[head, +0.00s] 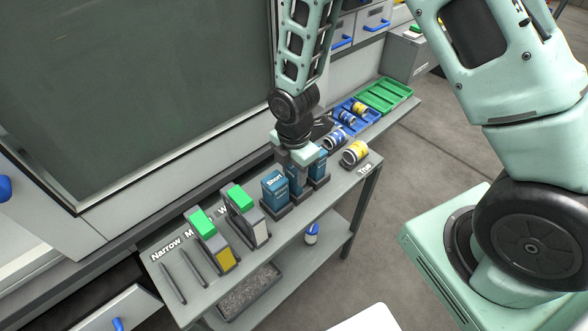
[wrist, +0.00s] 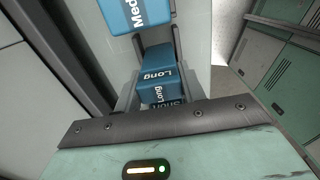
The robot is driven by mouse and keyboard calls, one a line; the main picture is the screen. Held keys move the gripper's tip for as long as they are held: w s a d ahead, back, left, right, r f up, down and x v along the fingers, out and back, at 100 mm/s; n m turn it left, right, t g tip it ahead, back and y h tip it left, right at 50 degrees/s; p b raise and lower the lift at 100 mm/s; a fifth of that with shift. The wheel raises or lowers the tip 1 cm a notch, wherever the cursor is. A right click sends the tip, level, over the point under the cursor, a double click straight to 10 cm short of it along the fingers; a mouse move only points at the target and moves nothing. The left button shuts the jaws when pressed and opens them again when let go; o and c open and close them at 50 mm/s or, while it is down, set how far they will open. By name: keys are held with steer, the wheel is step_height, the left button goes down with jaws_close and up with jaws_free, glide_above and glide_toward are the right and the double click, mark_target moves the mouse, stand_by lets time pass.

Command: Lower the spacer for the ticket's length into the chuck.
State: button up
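Blue spacer blocks stand in a row of dark holders on the bench. The Short spacer (head: 275,188) is at the left of the row. The Long spacer (head: 295,181) is in the middle, partly hidden by my gripper (head: 297,157). A third blue block (head: 319,167) stands to its right. In the wrist view, the Long spacer (wrist: 158,74) lies between my fingers, with the block lettered "Med" (wrist: 136,14) above it. Part of the word "Short" shows below. Whether the fingers press on the Long spacer is unclear. I cannot identify a chuck or a readable ticket.
Two grey gauges with green tops (head: 212,242) stand left on the bench (head: 196,292), near the word "Narrow". Behind are a blue tray (head: 371,127) with cylinders and a green tray (head: 384,96). A large dark panel rises at left.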

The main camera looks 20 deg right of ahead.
steer(key=shift+r+p, duration=0.25)
steer(key=shift+p, duration=0.05)
stand_by(0.7)
steer(key=shift+r+p, duration=2.75)
steer(key=shift+r, duration=0.55)
